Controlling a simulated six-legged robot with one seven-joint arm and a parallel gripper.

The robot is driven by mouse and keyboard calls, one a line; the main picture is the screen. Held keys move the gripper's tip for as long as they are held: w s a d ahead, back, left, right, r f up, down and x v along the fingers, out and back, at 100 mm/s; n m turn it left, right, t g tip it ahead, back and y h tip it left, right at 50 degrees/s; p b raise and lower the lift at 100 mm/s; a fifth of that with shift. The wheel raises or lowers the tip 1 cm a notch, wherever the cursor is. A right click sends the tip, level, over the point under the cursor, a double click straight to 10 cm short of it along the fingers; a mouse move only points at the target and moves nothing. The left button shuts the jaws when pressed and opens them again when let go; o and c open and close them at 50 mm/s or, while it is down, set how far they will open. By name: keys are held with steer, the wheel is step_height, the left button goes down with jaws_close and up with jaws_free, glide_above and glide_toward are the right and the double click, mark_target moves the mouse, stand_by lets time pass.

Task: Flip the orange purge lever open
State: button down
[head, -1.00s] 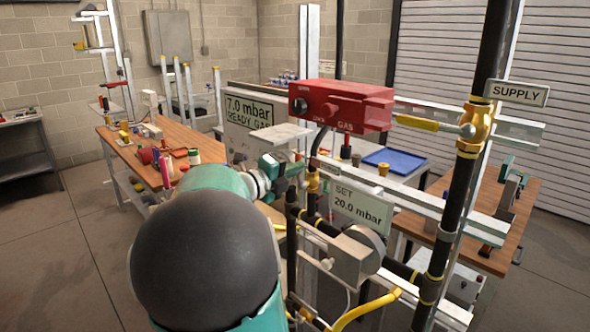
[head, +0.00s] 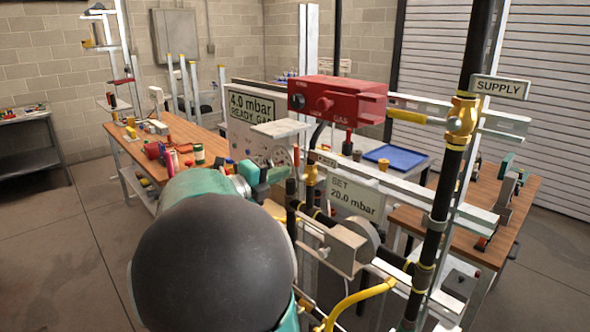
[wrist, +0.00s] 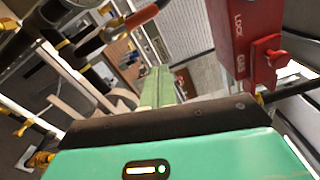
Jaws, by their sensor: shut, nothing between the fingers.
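An orange lever (wrist: 145,17) shows at the top of the wrist view, on dark pipework with brass fittings. It lies up and left of my fingertips, with a gap in the picture. In the head view my gripper (head: 268,173) is partly hidden by my arm, left of the vertical pipe.
A red gas box (head: 340,100) with knobs sits above and right of my gripper. A yellow-handled supply valve (head: 462,118) is on the right pipe. A display board (head: 250,108) reads 4.0 mbar; a set sign (head: 355,197) reads 20.0 mbar. Pipes and rails crowd the right.

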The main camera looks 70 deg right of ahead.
steer(key=shift+v, duration=1.6)
steer(key=w+a+f+m+t+y, duration=0.1)
steer(key=a+f+m+t+y, duration=0.35)
steer(key=a+m, duration=0.5)
steer(key=w+a+f+m+t+y, duration=0.1)
steer(key=a+f+m+t+y, duration=0.4)
steer(key=a, duration=0.7)
steer(key=a+f+m+t+y, duration=0.1)
steer(key=a+m+y, duration=0.2)
steer(key=a+m, duration=0.4)
steer(key=a+f+m+t+y, duration=0.1)
steer(key=a+m+y, duration=0.3)
steer(key=a, duration=1.2)
steer(key=m+t, duration=0.1)
steer(key=m, duration=0.2)
steer(key=shift+s+a+f, duration=0.3)
steer(key=shift+s, duration=0.1)
steer(key=shift+d+t, duration=0.2)
steer(key=shift+t, duration=0.05)
